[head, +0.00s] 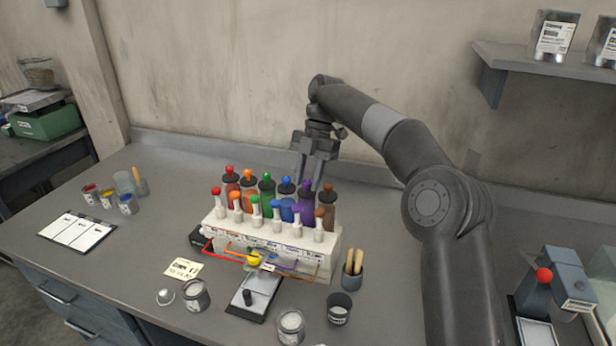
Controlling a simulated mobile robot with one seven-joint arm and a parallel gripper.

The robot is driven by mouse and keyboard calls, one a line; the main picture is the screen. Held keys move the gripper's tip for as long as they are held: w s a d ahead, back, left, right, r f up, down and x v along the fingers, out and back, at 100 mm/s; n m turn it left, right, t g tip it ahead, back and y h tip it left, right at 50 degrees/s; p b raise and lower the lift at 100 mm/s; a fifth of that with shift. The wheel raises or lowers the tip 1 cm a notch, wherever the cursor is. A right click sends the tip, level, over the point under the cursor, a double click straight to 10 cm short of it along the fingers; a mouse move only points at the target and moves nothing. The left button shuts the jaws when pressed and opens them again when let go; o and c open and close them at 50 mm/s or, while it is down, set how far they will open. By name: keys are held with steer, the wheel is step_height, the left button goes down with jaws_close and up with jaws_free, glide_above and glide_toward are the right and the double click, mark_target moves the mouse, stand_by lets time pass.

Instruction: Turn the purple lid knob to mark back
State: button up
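A rack of coloured paint canisters stands mid-table. The purple canister (303,208) is in its back row, between the blue and brown ones. Its purple lid knob (307,185) shows small on top of the dark lid. My gripper (309,181) points down right over this canister. Its two fingers are apart, with the tips around or just above the knob. I cannot tell whether they touch it. The marks around the lid and the way the knob points are too small to read.
The blue canister (286,202) and brown canister (326,211) stand close on either side. Several white-bodied taps with coloured knobs line the white dispenser (262,238) in front. Cans, a black-and-white pad and a brush cup (352,274) stand before it.

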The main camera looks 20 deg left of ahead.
mark_target(308, 180)
steer(key=shift+o, duration=0.6)
step_height(308, 180, up, 4)
steer(key=shift+r, duration=0.1)
steer(key=d+r, duration=0.6)
steer(key=d, duration=0.5)
steer(key=shift+d+r, duration=0.35)
steer(key=shift+r, duration=0.05)
